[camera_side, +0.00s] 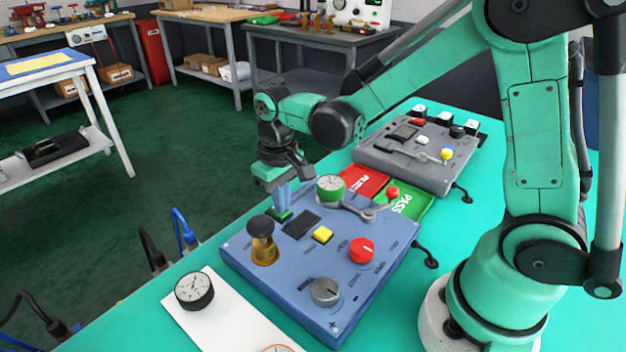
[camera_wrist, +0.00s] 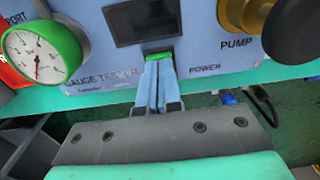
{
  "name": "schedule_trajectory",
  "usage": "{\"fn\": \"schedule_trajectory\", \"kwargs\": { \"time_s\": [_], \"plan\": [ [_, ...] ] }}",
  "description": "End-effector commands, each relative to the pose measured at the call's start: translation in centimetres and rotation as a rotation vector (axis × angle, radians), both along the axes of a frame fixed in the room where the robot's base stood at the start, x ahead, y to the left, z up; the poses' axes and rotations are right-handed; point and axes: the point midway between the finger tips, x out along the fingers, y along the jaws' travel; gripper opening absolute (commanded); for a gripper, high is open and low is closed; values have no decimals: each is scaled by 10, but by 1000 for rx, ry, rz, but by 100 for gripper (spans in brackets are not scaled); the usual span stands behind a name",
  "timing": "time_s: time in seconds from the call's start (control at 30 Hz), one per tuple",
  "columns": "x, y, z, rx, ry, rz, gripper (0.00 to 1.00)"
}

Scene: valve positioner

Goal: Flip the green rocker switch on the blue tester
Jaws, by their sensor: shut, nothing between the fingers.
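The blue tester (camera_side: 345,285) lies on the green bench in the side view, and its panel (camera_wrist: 200,45) fills the top of the wrist view. The green rocker switch (camera_side: 280,215) sits near its far-left edge; in the wrist view a green strip of it (camera_wrist: 159,56) shows just past my fingertips. My gripper (camera_side: 283,208) points down with its fingers closed and empty. In the wrist view my gripper (camera_wrist: 158,65) has its tips at the switch, covering most of it. They look touching or very close; I cannot tell which. Which way the rocker is tilted is hidden.
A brass pump with a black knob (camera_side: 263,240) and a green-rimmed gauge (camera_side: 330,188) stand beside my gripper. A dark display (camera_side: 301,223), yellow button (camera_side: 322,235), red knob (camera_side: 361,250) and grey knob (camera_side: 325,291) are on the tester. A grey tester (camera_side: 425,165) stands behind.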

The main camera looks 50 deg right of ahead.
Motion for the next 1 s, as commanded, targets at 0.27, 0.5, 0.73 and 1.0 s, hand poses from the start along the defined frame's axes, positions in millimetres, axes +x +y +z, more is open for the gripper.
{"fn": "schedule_trajectory", "kwargs": {
  "time_s": [0.27, 0.5, 0.73, 1.0],
  "plan": [
    [0, 0, -4, 0, 0, 0, 0],
    [0, 0, 3, 0, 0, 0, 0],
    [0, 0, 24, 0, 0, 0, 0],
    [0, 0, 48, 0, 0, 0, 0]
  ]
}}
